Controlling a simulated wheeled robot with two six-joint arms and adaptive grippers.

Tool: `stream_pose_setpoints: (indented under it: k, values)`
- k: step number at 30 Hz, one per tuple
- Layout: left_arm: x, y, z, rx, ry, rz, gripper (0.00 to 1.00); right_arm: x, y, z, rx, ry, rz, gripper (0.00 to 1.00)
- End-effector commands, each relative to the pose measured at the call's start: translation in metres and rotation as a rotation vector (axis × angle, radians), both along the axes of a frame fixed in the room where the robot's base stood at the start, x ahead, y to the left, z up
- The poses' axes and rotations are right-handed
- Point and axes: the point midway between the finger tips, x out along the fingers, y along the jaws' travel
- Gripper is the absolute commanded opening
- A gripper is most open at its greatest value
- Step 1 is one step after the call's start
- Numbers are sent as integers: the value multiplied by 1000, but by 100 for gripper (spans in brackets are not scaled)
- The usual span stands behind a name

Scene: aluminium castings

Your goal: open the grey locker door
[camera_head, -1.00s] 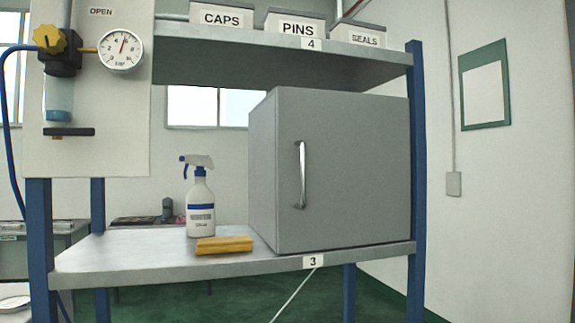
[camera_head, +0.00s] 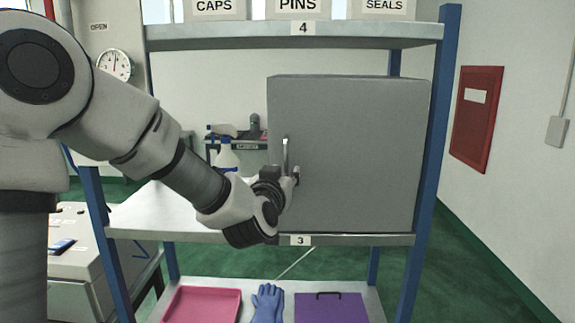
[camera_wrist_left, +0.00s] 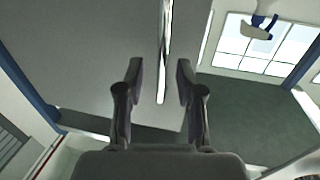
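The grey locker (camera_head: 350,160) stands on the right part of the middle shelf, and its front door looks shut. A slim upright metal handle (camera_head: 285,152) is near the door's left edge. It also shows in the left wrist view (camera_wrist_left: 163,50). My left gripper (camera_head: 290,178) is at the handle's lower part. In the left wrist view its two fingers (camera_wrist_left: 160,82) are apart, one on each side of the handle, with visible gaps, so it is open. Some of the handle's lower part is hidden by the gripper in the head view. My right gripper is not in view.
The upper shelf (camera_head: 300,37) holds bins marked CAPS, PINS and SEALS. A spray bottle (camera_head: 227,158) stands left of the locker, partly behind my arm. Below lie a pink tray (camera_head: 203,305), blue gloves (camera_head: 267,303) and a purple panel (camera_head: 332,308). A blue post (camera_head: 436,130) stands right.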

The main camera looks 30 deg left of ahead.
Motion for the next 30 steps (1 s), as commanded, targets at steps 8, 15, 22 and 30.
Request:
stream_pose_setpoints:
  k: [8,15,22,30]
  values:
    - [32,12,4,1,-1,-1,37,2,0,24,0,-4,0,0]
    - [32,12,3,1,-1,-1,23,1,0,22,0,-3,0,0]
    - [32,12,3,0,0,-1,0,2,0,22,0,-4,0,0]
    - [40,4,1,1,0,-19,0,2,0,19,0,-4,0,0]
